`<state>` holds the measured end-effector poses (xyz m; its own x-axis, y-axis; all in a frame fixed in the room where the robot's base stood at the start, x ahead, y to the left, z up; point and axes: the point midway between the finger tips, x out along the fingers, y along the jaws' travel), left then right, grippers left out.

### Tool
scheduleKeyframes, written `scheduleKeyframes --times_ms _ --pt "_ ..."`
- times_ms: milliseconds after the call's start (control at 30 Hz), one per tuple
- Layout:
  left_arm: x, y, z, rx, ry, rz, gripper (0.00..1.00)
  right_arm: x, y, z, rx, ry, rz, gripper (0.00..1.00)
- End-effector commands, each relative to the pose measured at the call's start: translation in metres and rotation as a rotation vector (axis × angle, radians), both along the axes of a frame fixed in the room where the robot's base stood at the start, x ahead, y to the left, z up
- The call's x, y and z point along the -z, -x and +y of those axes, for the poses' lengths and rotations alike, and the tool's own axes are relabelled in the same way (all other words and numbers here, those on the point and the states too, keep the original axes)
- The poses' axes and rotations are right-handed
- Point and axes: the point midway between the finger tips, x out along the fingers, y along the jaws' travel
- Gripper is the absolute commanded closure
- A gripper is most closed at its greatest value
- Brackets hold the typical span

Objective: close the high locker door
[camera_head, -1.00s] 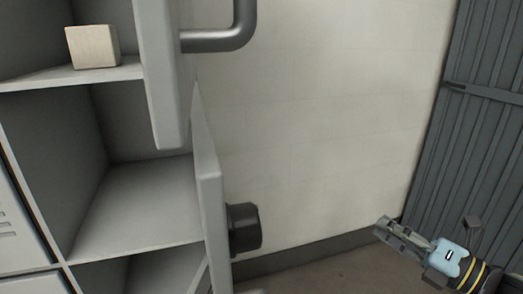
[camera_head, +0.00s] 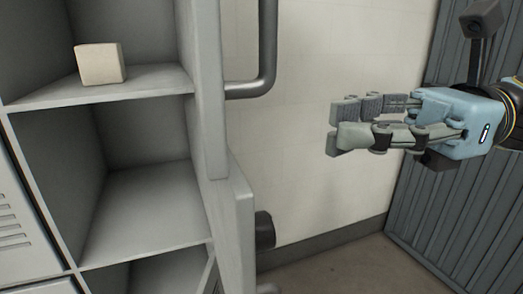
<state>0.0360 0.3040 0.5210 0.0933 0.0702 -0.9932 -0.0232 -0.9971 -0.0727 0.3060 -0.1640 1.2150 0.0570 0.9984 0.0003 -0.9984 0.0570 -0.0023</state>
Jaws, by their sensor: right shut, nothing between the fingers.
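The high locker door (camera_head: 209,90) stands open, seen nearly edge-on, at the top centre-left. Its grey bar handle (camera_head: 268,60) sticks out on its right side. The upper compartment of the locker (camera_head: 150,80) is open and holds a pale cube (camera_head: 100,64). My right gripper (camera_head: 335,126) is shut and empty, pointing left. In the picture it lies to the right of the handle, with a gap between them. The top of the door is cut off by the frame. My left gripper does not show.
A pale wall (camera_head: 310,190) stands behind, and a dark ribbed panel (camera_head: 440,220) is at the right.

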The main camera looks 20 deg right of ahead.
Motion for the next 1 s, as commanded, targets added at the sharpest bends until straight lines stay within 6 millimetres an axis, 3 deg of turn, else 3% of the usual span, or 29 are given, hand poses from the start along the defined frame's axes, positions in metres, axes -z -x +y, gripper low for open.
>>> scheduleKeyframes --times_ms 600,1000 --pt "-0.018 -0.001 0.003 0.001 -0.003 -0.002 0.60 -0.004 -0.005 0.071 0.004 -0.006 0.002 1.00" --pt "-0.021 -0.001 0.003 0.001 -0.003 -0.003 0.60 -0.001 -0.006 0.082 0.004 0.001 0.002 1.00"
